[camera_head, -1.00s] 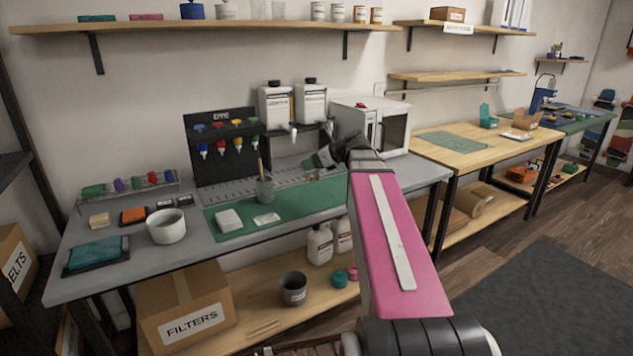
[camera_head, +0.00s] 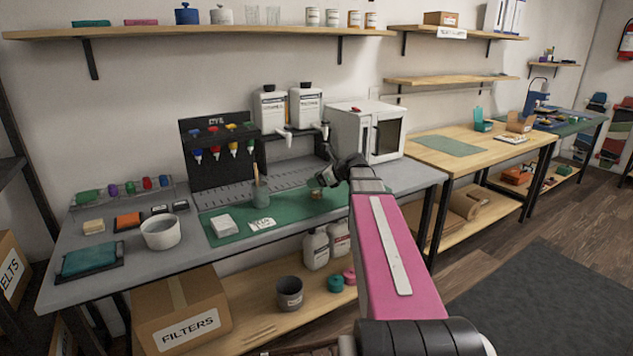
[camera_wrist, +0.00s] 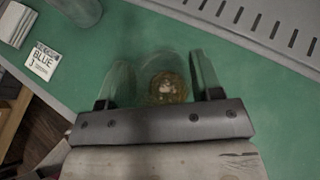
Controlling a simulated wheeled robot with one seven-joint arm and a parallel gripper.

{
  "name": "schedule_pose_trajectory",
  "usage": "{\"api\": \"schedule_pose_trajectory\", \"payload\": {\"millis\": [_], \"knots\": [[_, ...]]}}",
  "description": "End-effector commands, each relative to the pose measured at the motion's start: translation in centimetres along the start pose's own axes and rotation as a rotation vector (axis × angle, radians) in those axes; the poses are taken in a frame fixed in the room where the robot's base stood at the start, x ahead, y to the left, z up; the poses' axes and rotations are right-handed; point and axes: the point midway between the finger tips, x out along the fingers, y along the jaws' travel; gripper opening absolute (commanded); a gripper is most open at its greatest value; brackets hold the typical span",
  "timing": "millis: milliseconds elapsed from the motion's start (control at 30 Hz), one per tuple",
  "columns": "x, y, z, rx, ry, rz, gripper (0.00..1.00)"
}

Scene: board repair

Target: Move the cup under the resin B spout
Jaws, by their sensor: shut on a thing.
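My gripper (camera_wrist: 158,78) is shut on a clear cup (camera_wrist: 146,65), one finger on each side of it. The cup has a little amber-coloured matter (camera_wrist: 167,87) at its bottom. In the head view my gripper (camera_head: 322,181) is over the right part of the green mat (camera_head: 290,212); the cup is small and hard to make out there. I cannot tell whether it touches the mat. Two white bottles (camera_head: 270,110) (camera_head: 306,106) stand behind, with a left spout (camera_head: 288,134) and a right spout (camera_head: 325,129). Their labels are too small to read. The gripper is in front of and below the right spout.
A grey cup with sticks (camera_head: 261,196) and a "BLUE" card (camera_head: 262,224) are on the mat left of my gripper. A dispenser rack with coloured nozzles (camera_head: 220,150) stands behind. A white microwave-like box (camera_head: 352,133) is at the right. A slotted grey strip (camera_head: 290,177) runs behind the mat.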

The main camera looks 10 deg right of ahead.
Motion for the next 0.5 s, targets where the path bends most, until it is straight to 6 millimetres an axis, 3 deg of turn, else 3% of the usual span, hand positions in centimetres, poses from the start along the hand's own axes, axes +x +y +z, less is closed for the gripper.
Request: {"api": "schedule_pose_trajectory", "payload": {"millis": [400, 433, 500], "knots": [[0.26, 0.01, -0.45, 0.0, -0.001, 0.0, 0.36], [0.24, 0.01, -0.41, -0.001, -0.001, 0.0, 0.69], [0.23, 0.01, -0.4, -0.001, -0.001, 0.0, 0.85]]}}
